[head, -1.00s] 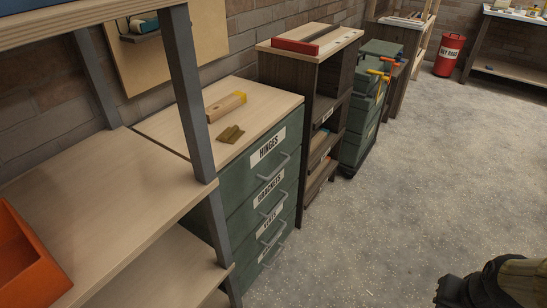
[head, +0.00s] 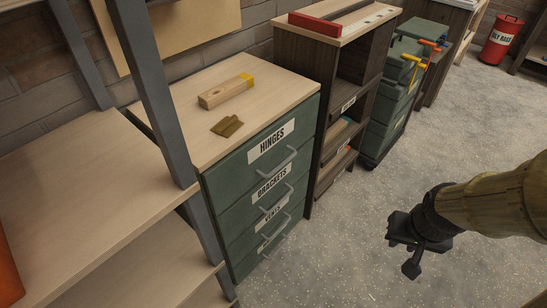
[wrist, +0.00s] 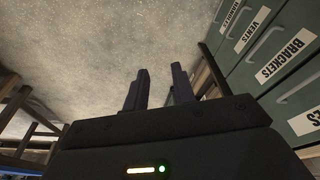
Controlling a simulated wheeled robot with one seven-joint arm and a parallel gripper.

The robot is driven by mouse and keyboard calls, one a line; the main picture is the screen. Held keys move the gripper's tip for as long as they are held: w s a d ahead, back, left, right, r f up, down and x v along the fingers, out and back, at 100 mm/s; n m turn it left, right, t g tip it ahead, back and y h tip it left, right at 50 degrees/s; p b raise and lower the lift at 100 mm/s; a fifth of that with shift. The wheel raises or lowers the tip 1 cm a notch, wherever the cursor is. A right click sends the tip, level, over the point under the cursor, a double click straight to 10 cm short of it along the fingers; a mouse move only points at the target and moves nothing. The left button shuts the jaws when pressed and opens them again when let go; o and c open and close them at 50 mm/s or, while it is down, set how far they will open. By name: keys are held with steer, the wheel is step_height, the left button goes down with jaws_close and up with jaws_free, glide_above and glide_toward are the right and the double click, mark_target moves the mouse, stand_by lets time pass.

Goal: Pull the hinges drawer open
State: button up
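The hinges drawer (head: 252,153) is the top drawer of a green cabinet with a pale wooden top. It is shut, with a white HINGES label (head: 271,142) and a grey bar handle (head: 278,163). My gripper (head: 408,250) is to the right of the cabinet, over the floor and apart from the handle. In the wrist view, the two dark fingers of my gripper (wrist: 158,88) stand apart with nothing between them. The cabinet's BRACKETS label (wrist: 286,60) and the other drawer fronts show at the right there. The hinges label is partly cut off at the edge.
A grey-framed shelf (head: 150,95) stands at the left. A dark wooden shelf unit (head: 300,65) stands beyond the cabinet. The floor in front is clear.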

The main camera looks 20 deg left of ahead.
stand_by(0.3)
steer(key=w+a+f+n+t+y+p, duration=0.1)
steer(key=w+a+f+n+t, duration=0.1)
steer(key=w+n, duration=0.5)
steer(key=w+a+f+n+t+y+p, duration=0.1)
steer(key=w+a+f+n+t, duration=0.1)
steer(key=w+n, duration=0.55)
steer(key=a+n+y, duration=1.2)
steer(key=a+n, duration=0.1)
steer(key=n, duration=0.4)
steer(key=shift+s+a+f+g+p, duration=0.2)
steer(key=shift+a+f+g+p, duration=0.05)
steer(key=shift+a+g+p, duration=0.15)
